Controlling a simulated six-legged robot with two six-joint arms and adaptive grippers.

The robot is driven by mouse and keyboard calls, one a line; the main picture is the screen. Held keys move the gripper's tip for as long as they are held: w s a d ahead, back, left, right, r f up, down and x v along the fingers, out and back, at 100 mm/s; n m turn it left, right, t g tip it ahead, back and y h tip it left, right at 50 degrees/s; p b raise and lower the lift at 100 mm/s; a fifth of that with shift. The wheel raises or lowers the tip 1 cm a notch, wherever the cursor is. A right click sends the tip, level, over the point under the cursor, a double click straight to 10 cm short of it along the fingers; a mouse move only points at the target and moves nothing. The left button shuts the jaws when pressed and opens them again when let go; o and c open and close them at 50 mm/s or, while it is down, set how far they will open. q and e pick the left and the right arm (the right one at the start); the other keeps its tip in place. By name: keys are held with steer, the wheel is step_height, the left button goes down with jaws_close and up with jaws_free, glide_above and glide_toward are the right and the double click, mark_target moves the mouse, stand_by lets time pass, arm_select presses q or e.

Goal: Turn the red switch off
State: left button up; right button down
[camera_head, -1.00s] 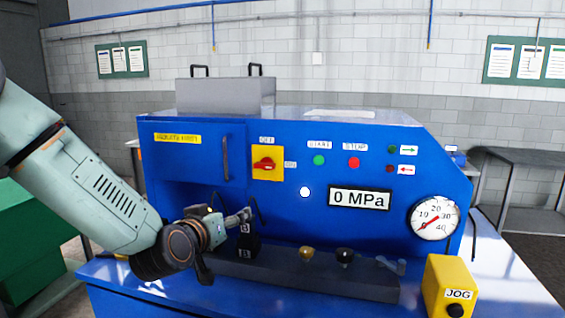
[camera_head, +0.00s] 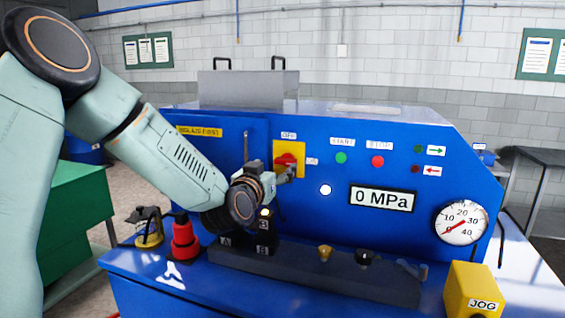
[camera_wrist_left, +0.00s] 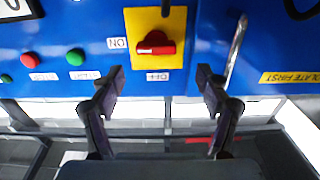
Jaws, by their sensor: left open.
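The red switch (camera_head: 285,160) is a knob on a yellow plate on the front of the blue machine, with an OFF label above it and an ON label to its right. In the left wrist view the picture is upside down. There the red knob (camera_wrist_left: 156,43) lies horizontally, in line with the ON label at its left. My left gripper (camera_head: 289,174) is open just in front of the plate's lower part, partly covering it. In the wrist view its two fingers (camera_wrist_left: 160,76) stand apart on either side of the switch, with nothing between them. My right gripper is not in view.
The panel also has a green button (camera_head: 341,158), a red button (camera_head: 377,161), a 0 MPa display (camera_head: 383,199) and a gauge (camera_head: 461,222). Below is a dark ledge (camera_head: 320,273) with knobs. A vertical door handle (camera_wrist_left: 236,50) is close beside one finger.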

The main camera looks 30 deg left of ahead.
mark_target(285, 163)
arm_select(q)
steer(key=x, duration=0.4)
steer(key=shift+w+d+f, duration=0.15)
steer(key=shift+w+f, duration=0.15)
steer(key=shift+w, duration=0.05)
steer(key=shift+w+d, duration=0.15)
steer(key=shift+w, duration=0.2)
steer(key=shift+r, duration=0.2)
steer(key=shift+s+a, duration=0.25)
steer(key=shift+s, duration=0.15)
steer(key=shift+w+f, duration=0.1)
steer(key=shift+w, duration=0.2)
steer(key=shift+c, duration=1)
steer(key=shift+w+d+f, duration=0.1)
steer(key=shift+w+d, duration=0.1)
steer(key=shift+w, duration=0.1)
steer(key=c, duration=0.3)
steer(key=shift+s+a, duration=0.2)
steer(key=c, duration=0.4)
steer(key=shift+d, duration=0.1)
steer(key=shift+c, duration=1.3)
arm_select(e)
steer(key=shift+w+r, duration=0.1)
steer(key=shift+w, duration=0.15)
